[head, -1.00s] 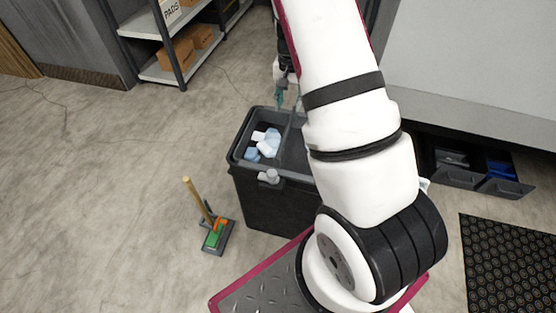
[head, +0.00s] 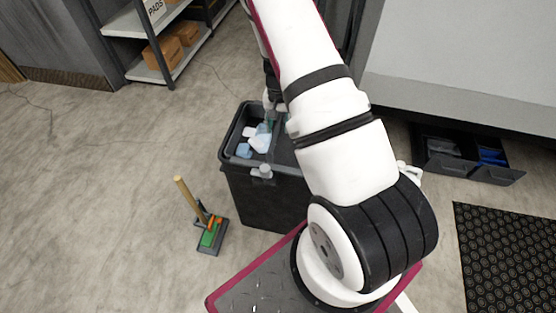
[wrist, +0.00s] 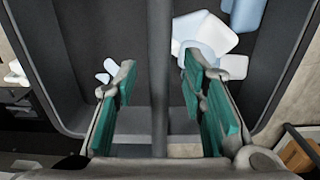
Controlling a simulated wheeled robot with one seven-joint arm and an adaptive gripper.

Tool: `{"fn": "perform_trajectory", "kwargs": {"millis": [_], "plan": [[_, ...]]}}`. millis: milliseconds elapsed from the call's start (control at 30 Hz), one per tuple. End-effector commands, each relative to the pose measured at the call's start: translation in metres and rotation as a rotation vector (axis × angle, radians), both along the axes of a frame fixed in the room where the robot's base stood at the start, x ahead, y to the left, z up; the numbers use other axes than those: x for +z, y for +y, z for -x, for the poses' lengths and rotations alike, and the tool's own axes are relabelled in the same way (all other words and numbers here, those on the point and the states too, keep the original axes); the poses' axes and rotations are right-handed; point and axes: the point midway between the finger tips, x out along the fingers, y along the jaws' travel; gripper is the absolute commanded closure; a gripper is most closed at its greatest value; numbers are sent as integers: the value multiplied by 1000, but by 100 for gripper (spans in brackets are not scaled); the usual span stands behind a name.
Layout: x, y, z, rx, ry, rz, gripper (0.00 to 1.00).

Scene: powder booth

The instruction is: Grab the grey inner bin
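A dark grey bin (head: 265,198) stands on the floor, partly hidden behind my arm. Its open top holds white and light blue crumpled pieces (head: 260,140). A grey bar or wall edge runs across the opening; I cannot tell whether it belongs to the inner bin. In the wrist view this grey bar (wrist: 159,40) runs between the green-padded fingers of my gripper (wrist: 160,80). The fingers are apart, one on each side of the bar, with gaps visible. In the head view my gripper (head: 269,118) is at the bin's opening, largely hidden by the arm.
A brush with a wooden handle (head: 187,201) stands on the floor left of the bin. Shelving with cardboard boxes (head: 163,58) is behind. Dark open trays (head: 465,160) and a black mat (head: 510,255) lie to the right.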

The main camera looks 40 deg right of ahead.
Motion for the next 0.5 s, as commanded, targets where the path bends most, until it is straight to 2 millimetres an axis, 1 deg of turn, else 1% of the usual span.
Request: {"fn": "perform_trajectory", "kwargs": {"millis": [100,300,333,367,400,467,500], "plan": [[-7,0,0,-1,-1,0,62],[-7,0,0,-1,-1,0,62],[-7,0,0,-1,-1,0,67],[-7,0,0,-1,-1,0,73],[-6,0,0,-1,-1,0,82],[-6,0,0,-1,-1,0,96],[-6,0,0,-1,-1,0,100]]}}
